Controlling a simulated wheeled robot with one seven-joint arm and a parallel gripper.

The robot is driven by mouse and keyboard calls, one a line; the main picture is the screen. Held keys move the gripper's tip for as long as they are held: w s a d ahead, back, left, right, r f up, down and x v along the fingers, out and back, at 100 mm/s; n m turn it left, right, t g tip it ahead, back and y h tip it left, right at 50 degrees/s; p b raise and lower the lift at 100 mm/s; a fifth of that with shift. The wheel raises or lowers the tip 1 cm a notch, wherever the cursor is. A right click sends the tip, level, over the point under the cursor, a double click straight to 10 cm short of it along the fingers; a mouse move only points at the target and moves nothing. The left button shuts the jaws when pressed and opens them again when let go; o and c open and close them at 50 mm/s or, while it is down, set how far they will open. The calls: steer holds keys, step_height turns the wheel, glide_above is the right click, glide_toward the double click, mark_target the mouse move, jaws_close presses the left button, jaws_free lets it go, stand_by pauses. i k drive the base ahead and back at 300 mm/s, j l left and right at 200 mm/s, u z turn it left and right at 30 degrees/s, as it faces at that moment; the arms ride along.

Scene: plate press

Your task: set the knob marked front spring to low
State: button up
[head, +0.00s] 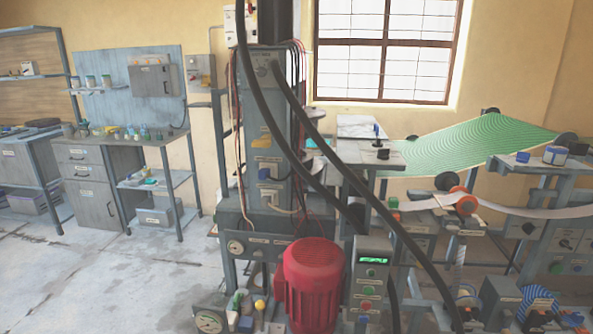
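I cannot pick out the knob marked front spring, as the labels are too small to read. Small knobs and buttons show on the tall grey press column (268,110), among them a round one (262,71) near its top and a blue one (264,174) lower down. A control box (368,280) with a green display stands at the column's foot with several coloured buttons. More small controls sit on the grey machine at the right (570,243). My gripper is not in view.
A red motor (313,280) and thick black hoses (345,185) stand in front of the column. A green sheet (470,148) and a white web (535,210) run across the right machine. A workbench (95,185) stands at the left. The floor (110,280) at front left is clear.

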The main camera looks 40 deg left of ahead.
mark_target(383, 153)
steer(key=u, duration=1.1)
